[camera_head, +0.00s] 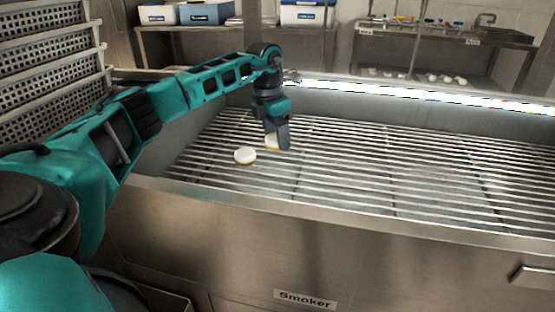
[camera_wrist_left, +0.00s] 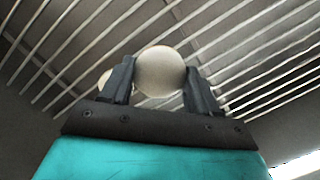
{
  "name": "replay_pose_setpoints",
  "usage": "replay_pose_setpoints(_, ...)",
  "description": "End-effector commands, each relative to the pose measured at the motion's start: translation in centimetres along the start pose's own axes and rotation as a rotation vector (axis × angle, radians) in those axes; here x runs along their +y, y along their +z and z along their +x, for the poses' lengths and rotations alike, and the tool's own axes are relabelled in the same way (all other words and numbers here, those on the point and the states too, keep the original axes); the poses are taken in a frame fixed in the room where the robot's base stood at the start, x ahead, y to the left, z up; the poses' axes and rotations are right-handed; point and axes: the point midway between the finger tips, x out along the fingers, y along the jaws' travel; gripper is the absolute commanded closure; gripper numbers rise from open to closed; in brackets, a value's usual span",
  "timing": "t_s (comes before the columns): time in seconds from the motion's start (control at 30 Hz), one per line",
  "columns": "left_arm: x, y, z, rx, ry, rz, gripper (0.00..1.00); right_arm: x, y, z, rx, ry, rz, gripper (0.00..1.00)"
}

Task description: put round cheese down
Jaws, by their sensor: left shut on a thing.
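My left gripper (camera_head: 279,142) reaches down to the metal grate of the smoker. It is shut on a round white cheese (camera_wrist_left: 160,72), which shows between its two fingers in the left wrist view. In the head view this held cheese (camera_head: 270,142) is partly hidden by the gripper, at or close to the grate; I cannot tell whether it touches. A second round cheese (camera_head: 245,156) lies flat on the grate just left of the gripper. It also shows partly behind the left finger in the left wrist view (camera_wrist_left: 104,79). My right gripper is not in view.
The smoker's grate (camera_head: 430,178) is bare to the right. A steel front wall with a "Smoker" label (camera_head: 305,299) bounds it. Stacked perforated baskets (camera_head: 50,75) stand at the left. Shelves with boxes (camera_head: 205,13) and a table with several small items (camera_head: 440,38) stand behind.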

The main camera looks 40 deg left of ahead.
Motion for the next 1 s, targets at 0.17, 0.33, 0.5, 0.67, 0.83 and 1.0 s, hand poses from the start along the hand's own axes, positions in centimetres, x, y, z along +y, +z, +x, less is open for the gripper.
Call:
replay_pose_setpoints(0.17, 0.0, -0.2, 1.7, -0.001, -0.001, 0.0, 0.71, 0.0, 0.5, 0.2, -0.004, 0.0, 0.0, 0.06)
replay_pose_setpoints(0.33, 0.0, -0.5, 3.4, 0.0, -0.001, 0.0, 0.71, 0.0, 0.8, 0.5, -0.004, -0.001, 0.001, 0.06)
replay_pose_setpoints(0.5, 0.0, -0.9, 5.8, 0.001, -0.001, 0.001, 0.71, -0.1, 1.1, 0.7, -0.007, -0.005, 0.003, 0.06)
replay_pose_setpoints(0.67, 0.0, -0.8, 5.9, -0.002, 0.0, 0.002, 0.71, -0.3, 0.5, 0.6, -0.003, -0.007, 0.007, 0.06)
replay_pose_setpoints(0.83, 0.0, -0.9, 6.0, -0.001, 0.0, 0.001, 0.71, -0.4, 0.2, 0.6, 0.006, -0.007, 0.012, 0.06)
replay_pose_setpoints(1.0, 0.0, -0.9, 6.2, -0.001, 0.0, 0.002, 0.29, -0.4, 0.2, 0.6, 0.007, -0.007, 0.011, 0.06)
